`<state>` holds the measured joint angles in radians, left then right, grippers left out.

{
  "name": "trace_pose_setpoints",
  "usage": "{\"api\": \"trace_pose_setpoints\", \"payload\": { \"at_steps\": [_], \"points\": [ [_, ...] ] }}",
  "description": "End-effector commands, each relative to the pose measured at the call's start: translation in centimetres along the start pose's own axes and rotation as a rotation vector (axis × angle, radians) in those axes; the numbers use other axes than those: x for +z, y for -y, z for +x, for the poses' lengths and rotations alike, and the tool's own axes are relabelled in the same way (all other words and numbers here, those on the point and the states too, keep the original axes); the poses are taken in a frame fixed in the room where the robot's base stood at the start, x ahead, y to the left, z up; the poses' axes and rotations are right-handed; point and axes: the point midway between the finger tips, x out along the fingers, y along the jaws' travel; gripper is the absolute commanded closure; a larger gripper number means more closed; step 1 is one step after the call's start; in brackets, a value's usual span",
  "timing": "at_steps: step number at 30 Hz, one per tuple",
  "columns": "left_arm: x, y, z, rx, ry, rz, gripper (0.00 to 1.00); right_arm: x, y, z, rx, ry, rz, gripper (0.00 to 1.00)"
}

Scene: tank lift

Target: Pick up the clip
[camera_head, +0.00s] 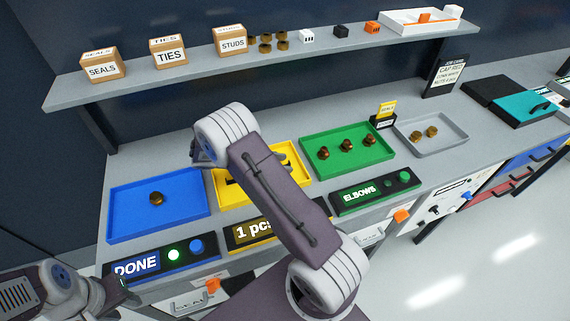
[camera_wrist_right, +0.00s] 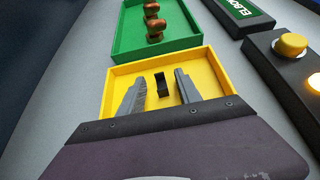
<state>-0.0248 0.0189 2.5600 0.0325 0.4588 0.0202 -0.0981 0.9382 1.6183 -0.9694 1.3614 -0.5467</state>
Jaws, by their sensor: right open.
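A small black clip (camera_wrist_right: 163,86) lies in the yellow tray (camera_wrist_right: 112,83) in the right wrist view. My right gripper (camera_wrist_right: 159,77) is open, one grey finger on each side of the clip; I cannot tell how high its tips are above the tray floor. In the head view my right arm covers much of the yellow tray (camera_head: 233,199) and hides the clip or makes it hard to pick out. My left gripper (camera_head: 122,289) is at the lower left of the head view, apart from the trays; its jaw opening is unclear.
A blue tray (camera_head: 122,228) with one brown part stands left of the yellow tray, a green tray (camera_head: 378,160) with brass-brown elbows right of it. Label panels (camera_head: 137,266) line the front. A shelf (camera_head: 180,77) with boxes runs above the back.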

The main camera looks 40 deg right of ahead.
Motion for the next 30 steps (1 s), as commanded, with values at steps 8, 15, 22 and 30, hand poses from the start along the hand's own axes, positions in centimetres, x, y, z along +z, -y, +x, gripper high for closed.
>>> {"api": "trace_pose_setpoints", "payload": {
  "at_steps": [8,15,22,30],
  "points": [
    [0.0,0.0,0.0,0.000,0.000,0.000,0.64,0.0,0.0,0.0,0.000,0.000,0.001,0.87],
    [0.0,0.0,0.0,0.000,0.000,0.000,0.64,0.0,0.0,0.0,0.000,-0.001,0.001,1.00],
    [0.0,0.0,0.0,0.000,0.000,0.000,0.64,0.4,-0.1,-0.3,0.001,-0.001,0.003,1.00],
    [0.0,0.0,0.1,0.000,0.000,0.000,0.64,4.2,0.2,-1.8,0.000,-0.002,0.006,1.00]
  ]
}}
